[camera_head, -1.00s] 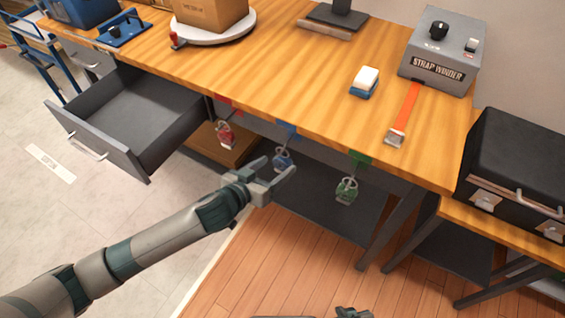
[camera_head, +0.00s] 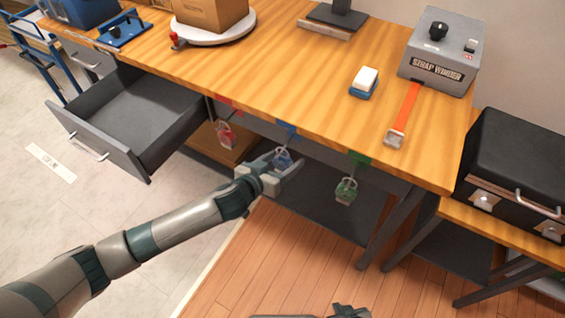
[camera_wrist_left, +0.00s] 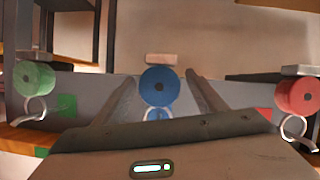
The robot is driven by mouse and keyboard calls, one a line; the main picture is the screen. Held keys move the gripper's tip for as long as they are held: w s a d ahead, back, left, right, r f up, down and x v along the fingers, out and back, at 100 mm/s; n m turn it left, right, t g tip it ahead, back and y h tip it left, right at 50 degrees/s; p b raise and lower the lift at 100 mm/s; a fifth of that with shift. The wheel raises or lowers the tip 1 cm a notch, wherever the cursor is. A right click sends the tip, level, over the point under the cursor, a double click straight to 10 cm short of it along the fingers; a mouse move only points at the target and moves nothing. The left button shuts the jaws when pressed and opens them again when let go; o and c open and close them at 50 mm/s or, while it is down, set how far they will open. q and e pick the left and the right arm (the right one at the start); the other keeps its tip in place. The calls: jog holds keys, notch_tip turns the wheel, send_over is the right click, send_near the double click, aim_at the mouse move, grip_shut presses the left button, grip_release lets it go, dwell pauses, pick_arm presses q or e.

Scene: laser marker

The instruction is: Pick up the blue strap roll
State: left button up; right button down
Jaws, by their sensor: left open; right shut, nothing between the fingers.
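The blue strap roll (camera_head: 283,157) hangs from a ring under the blue tag at the front edge of the workbench. In the left wrist view the blue roll (camera_wrist_left: 159,86) sits between the two finger tips, with a pale block behind it. My left gripper (camera_head: 284,173) is open around or just short of the roll; I cannot tell whether the fingers touch it. The left gripper also shows in the left wrist view (camera_wrist_left: 160,95). My right gripper (camera_head: 350,312) shows only partly at the bottom edge, shut and empty.
A red roll (camera_head: 224,134) hangs to the left and a green roll (camera_head: 346,190) to the right. An open grey drawer (camera_head: 140,118) juts out at the left. The strap winder (camera_head: 440,52) and an orange strap (camera_head: 406,108) are on the workbench (camera_head: 290,75).

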pick_arm(q)
jog(key=c, duration=1.2)
pick_arm(e)
jog(key=shift+s+d, duration=0.1)
jog(key=shift+s, duration=0.2)
pick_arm(q)
jog(key=shift+r, duration=0.1)
